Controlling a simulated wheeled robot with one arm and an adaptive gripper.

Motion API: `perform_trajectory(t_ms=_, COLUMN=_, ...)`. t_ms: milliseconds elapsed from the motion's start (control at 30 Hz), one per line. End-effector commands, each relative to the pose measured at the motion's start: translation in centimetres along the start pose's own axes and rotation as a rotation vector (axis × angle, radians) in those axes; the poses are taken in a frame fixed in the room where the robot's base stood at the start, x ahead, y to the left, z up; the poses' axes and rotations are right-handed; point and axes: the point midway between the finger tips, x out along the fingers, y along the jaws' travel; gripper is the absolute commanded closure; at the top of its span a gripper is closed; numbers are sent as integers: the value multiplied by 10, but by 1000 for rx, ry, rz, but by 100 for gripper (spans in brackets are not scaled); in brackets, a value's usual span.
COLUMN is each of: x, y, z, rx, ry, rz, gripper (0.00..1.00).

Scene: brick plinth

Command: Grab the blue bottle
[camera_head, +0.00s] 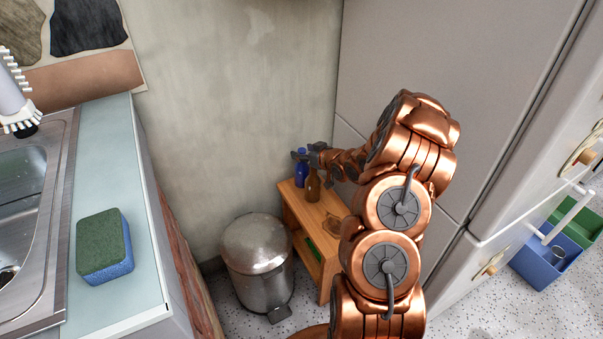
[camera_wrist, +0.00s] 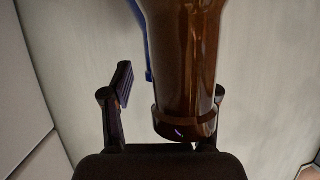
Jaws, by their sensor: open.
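The blue bottle (camera_head: 300,171) stands on the wooden stool, at the wall side. A brown bottle (camera_head: 313,187) stands just right of it and nearer the front. My gripper (camera_head: 308,155) is open at the height of the bottle tops, beside both. In the wrist view the brown bottle (camera_wrist: 182,55) fills the middle and covers much of the right finger. Only a thin strip of the blue bottle (camera_wrist: 139,22) shows past its left edge. The left finger is clear of the brown bottle. I cannot tell whether the gripper touches either bottle.
The small wooden stool (camera_head: 328,209) has a lower shelf with a green item. A metal bin (camera_head: 255,254) stands left of it. The wall is close behind and a tall grey cabinet (camera_head: 445,70) is to the right. A counter with a sponge (camera_head: 103,246) is at left.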

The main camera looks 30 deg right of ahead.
Motion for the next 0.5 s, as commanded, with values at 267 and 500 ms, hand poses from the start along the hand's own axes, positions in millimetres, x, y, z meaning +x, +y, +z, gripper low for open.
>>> perform_trajectory(t_ms=267, x=1, y=0, z=0, rx=-1, ry=0, rz=0, gripper=41)
perform_trajectory(t_ms=500, x=1, y=0, z=0, rx=-1, ry=0, rz=0, gripper=66)
